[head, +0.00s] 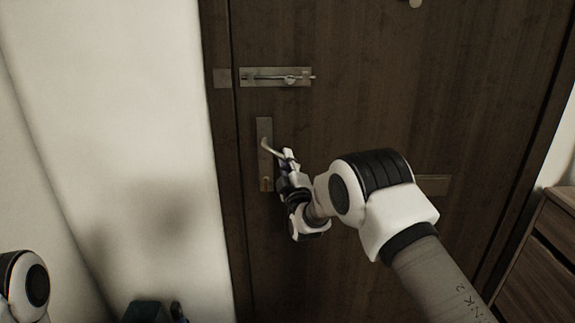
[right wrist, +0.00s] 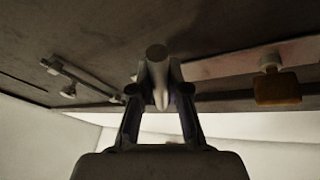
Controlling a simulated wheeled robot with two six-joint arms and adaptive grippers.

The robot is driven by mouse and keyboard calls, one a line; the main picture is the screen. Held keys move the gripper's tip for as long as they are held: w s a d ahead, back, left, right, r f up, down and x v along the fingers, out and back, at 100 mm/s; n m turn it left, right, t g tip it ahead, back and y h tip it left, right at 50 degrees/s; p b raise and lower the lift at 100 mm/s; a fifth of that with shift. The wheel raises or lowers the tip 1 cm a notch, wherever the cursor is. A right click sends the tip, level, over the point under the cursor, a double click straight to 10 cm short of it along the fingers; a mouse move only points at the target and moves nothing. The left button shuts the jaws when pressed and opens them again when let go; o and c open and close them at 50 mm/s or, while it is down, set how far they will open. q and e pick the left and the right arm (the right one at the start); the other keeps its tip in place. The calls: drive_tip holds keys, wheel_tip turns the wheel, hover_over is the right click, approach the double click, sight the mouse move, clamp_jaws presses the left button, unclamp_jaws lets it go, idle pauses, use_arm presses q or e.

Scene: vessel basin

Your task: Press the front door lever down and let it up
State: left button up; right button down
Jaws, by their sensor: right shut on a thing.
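The front door (head: 340,110) is dark brown wood and looks closed in the head view. Its lever (head: 269,146) is a pale metal bar on a tall narrow plate (head: 264,130), and it slants down to the right. My right gripper (head: 287,156) is at the lever's free end. In the right wrist view the lever (right wrist: 157,70) lies between the two fingers of my right gripper (right wrist: 158,95), which are shut on it. The fingers hide part of the lever in the head view. My left gripper is not in view.
A slide bolt (head: 275,77) is mounted above the lever and also shows in the right wrist view (right wrist: 75,77). A brass lock piece (head: 266,184) sits at the plate's lower end. A pale wall (head: 110,110) is left; a wooden cabinet (head: 545,250) is right.

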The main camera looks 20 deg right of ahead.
idle(0.3)
drive_tip(key=c, duration=1.1)
unclamp_jaws()
drive_tip(key=shift+c, duration=0.2)
drive_tip(key=v, duration=1.2)
